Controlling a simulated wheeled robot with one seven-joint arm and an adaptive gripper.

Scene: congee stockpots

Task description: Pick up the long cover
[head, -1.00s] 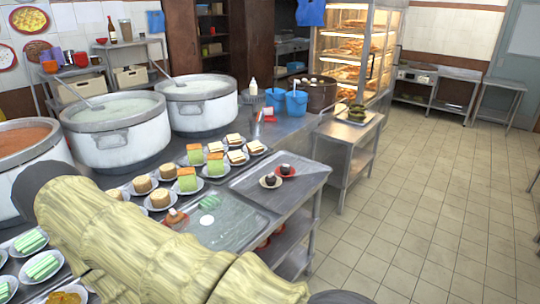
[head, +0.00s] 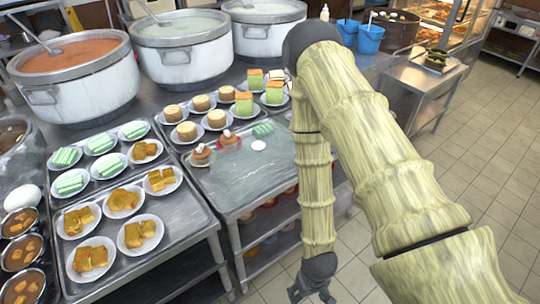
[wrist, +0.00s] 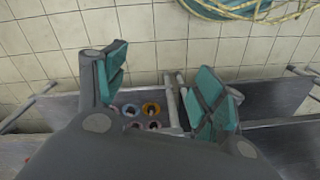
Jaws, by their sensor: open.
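No cover can be made out for certain. A pale green, see-through sheet (head: 245,178) shows over the front part of the middle tray; I cannot tell whether it is the long cover. My gripper (head: 317,284) hangs low in front of the counter, right of the trays and well apart from that sheet. In the wrist view my gripper (wrist: 165,78) has its teal-padded fingers spread apart with nothing between them. My arm hides part of the counter's right side.
Large stockpots (head: 188,45) stand along the back. Plates of cakes crowd the left tray (head: 170,232) and the back of the middle tray. Bowls stand on the shelf below. A side table (head: 425,75) is at the right. Tiled floor (head: 380,270) is open in front.

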